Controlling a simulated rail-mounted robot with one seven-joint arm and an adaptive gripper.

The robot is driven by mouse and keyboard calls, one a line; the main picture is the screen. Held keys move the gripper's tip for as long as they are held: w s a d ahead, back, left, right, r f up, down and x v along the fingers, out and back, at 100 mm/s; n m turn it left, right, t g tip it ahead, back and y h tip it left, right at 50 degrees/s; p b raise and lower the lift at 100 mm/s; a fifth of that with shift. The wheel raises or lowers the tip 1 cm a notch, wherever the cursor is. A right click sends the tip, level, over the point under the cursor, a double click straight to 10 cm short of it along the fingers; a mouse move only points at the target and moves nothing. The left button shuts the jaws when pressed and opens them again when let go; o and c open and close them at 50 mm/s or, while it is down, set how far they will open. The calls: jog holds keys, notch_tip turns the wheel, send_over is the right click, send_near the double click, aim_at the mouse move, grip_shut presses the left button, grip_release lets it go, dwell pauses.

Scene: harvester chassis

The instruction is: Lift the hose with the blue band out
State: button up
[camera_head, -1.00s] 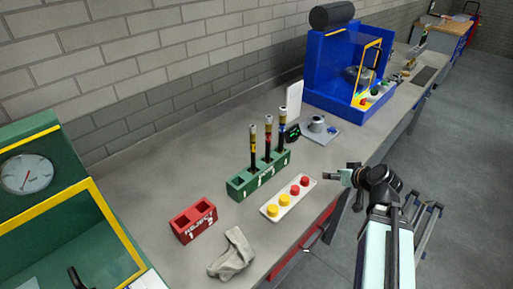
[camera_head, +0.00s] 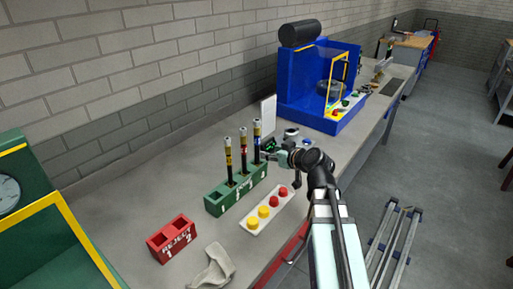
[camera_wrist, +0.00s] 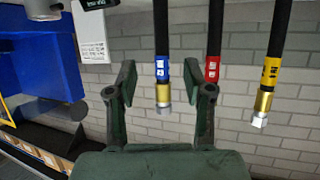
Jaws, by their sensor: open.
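The hose with the blue band (camera_head: 257,139) stands upright in the right-hand slot of the green rack (camera_head: 222,203). It is black with a metal tip. The red-band hose (camera_head: 243,150) and yellow-band hose (camera_head: 229,160) stand in the same rack to its left. My gripper (camera_head: 268,156) is open, close to the blue-band hose on its right. In the wrist view, which appears upside down, the blue-band hose (camera_wrist: 163,78) shows in the gap between my open fingers (camera_wrist: 167,72). The red-band hose (camera_wrist: 214,35) is partly hidden behind the right finger. I cannot tell whether either finger touches a hose.
A red block (camera_head: 171,240) and grey cloth (camera_head: 212,268) lie at front left. A white button panel (camera_head: 266,211) lies right of the rack. A white panel (camera_head: 268,118) and blue machine (camera_head: 305,90) stand behind. The yellow-band hose (camera_wrist: 266,80) is clear of my fingers.

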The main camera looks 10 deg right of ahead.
aim_at(257, 149)
jog(key=shift+p+x, duration=1.95)
jog(key=shift+x, duration=2.8)
jog(key=shift+w+a+f, duration=0.15)
jog(key=shift+w+f, duration=0.1)
grip_shut()
